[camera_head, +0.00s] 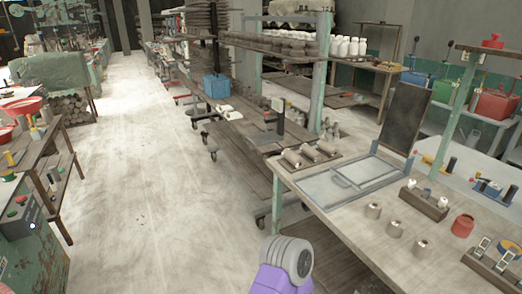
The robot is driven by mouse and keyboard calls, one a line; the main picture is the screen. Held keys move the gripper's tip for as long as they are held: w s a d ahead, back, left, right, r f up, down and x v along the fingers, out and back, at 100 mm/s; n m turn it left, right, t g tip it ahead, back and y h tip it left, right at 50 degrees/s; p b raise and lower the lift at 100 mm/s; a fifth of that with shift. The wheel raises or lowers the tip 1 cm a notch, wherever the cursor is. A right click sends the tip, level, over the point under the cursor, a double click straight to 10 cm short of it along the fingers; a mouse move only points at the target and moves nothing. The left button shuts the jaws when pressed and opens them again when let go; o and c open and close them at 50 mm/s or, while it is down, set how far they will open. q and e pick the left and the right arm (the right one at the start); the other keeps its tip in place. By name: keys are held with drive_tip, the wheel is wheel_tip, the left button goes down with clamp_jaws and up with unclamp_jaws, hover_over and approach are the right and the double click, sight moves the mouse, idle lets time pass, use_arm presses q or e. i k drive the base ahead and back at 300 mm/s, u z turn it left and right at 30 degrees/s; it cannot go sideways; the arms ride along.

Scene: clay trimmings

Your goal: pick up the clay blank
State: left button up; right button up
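The clay blank cannot be told for certain. Short grey-brown cylinders (394,229) stand apart in a row on the pale worktable (345,212) at right. More grey-brown cylinders (309,153) lie in a row at that table's far left corner. Either group may be clay. A purple and grey link of my own arm shows at the bottom centre, in front of the table's left side. Neither gripper is in view.
A grey tray with a frame (330,187) and an upright dark panel (404,118) occupy the table's far part. A red container (462,226) and dark holders (423,203) stand at right. A green machine (32,250) is at left. The pale floor (150,200) between is clear.

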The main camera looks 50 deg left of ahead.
sight(334, 151)
drive_tip(key=u, duration=2.45)
drive_tip(key=i, duration=3.5)
drive_tip(key=z, duration=2.95)
